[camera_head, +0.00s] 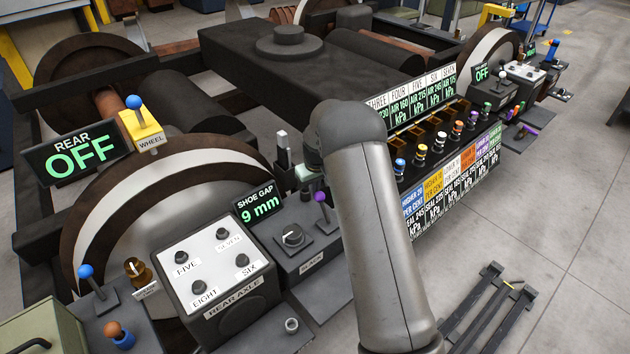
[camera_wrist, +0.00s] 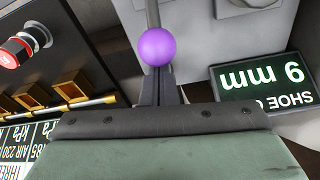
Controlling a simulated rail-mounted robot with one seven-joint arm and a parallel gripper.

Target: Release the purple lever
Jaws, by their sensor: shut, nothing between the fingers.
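A purple-knobbed lever (camera_head: 320,197) stands on a dark panel next to the SLACK dial. Its round purple knob shows large in the wrist view (camera_wrist: 155,46), with the lever's stem running up behind it. My gripper (camera_wrist: 159,84) is shut and empty, its dark fingers directly below the knob in the wrist view. The knob overlaps the fingertips, so I cannot tell whether they touch. In the head view my arm hides most of the gripper. Another purple-knobbed lever (camera_head: 521,128) stands far right.
The SHOE GAP display (camera_head: 259,202) reads 9 mm and also shows in the wrist view (camera_wrist: 266,82). A white REAR AXLE panel (camera_head: 213,262) stands in front of the wheel. Several coloured knobs line the panel right of my arm. Open floor lies at the right.

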